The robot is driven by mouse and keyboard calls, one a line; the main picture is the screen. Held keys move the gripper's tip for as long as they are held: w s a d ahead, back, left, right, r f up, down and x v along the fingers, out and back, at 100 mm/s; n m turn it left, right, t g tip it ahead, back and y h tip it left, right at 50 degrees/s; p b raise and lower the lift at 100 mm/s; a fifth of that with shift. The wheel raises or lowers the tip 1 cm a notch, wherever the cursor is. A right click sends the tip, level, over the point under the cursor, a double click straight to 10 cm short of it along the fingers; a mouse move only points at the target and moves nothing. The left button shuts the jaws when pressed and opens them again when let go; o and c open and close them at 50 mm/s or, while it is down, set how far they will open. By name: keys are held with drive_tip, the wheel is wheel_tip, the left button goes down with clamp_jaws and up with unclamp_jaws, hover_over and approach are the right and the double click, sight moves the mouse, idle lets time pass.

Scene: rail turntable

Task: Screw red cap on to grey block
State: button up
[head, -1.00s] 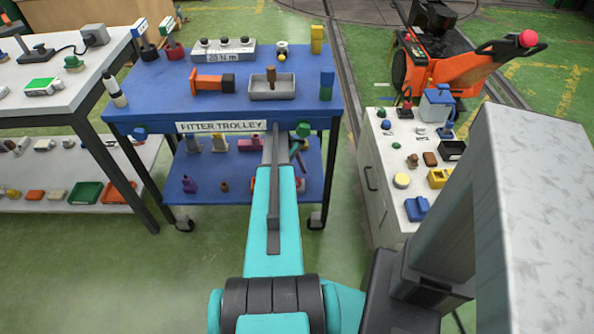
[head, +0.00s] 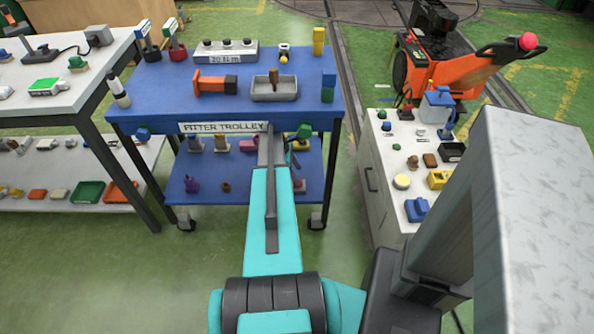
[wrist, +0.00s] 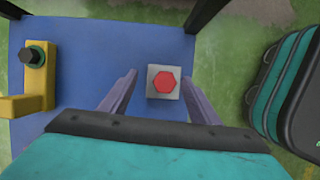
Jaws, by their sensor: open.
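In the wrist view a red hexagonal cap (wrist: 165,83) lies on the top of a square grey block (wrist: 152,92) on a blue shelf. From above I cannot tell how firmly the cap is seated. My gripper (wrist: 160,83) is open. Its two purple-grey fingers stand apart, one on each side of the block, with a gap on both sides. I cannot tell how far the fingertips are above the shelf. In the head view my own arm hides the gripper and most of this spot on the trolley's lower shelf.
A yellow bracket with a dark knob (wrist: 38,75) stands left of the block. Dark trolley legs show at the top corners of the wrist view. The trolley's upper blue top (head: 150,75) overhangs the lower shelf (head: 212,185). A white cabinet (head: 372,185) stands to the right.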

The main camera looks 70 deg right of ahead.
drive_tip(key=shift+d+r+n, duration=0.2)
drive_tip(key=shift+r+n, duration=0.1)
drive_tip(key=shift+r, duration=0.2)
drive_tip(key=n, duration=0.1)
drive_tip(key=n+h, duration=0.1)
drive_tip(key=shift+a+r+n+t, duration=0.15)
drive_tip(key=shift+a+n+t, duration=0.15)
drive_tip(key=shift+w+a+f+n+t+h+p, duration=0.1)
drive_tip(key=shift+f+n+t+h+p, duration=0.15)
drive_tip(key=shift+n, duration=0.6)
drive_tip(key=shift+w+a+f+n+t+h+p, duration=0.1)
drive_tip(key=shift+n+t+h+p, duration=0.2)
drive_tip(key=shift+n, duration=0.55)
drive_tip(key=shift+f, duration=0.15)
drive_tip(key=shift+s+a+f+b, duration=0.1)
drive_tip(key=shift+s+f+b, duration=0.15)
drive_tip(key=shift+f, duration=0.4)
drive_tip(key=shift+s+a+f+b, duration=0.1)
drive_tip(key=shift+a+f+b, duration=0.1)
drive_tip(key=shift+f, duration=0.4)
drive_tip(key=shift+s+a+f+b, duration=0.1)
drive_tip(key=shift+s+f+b, duration=0.15)
drive_tip(key=shift+f, duration=0.4)
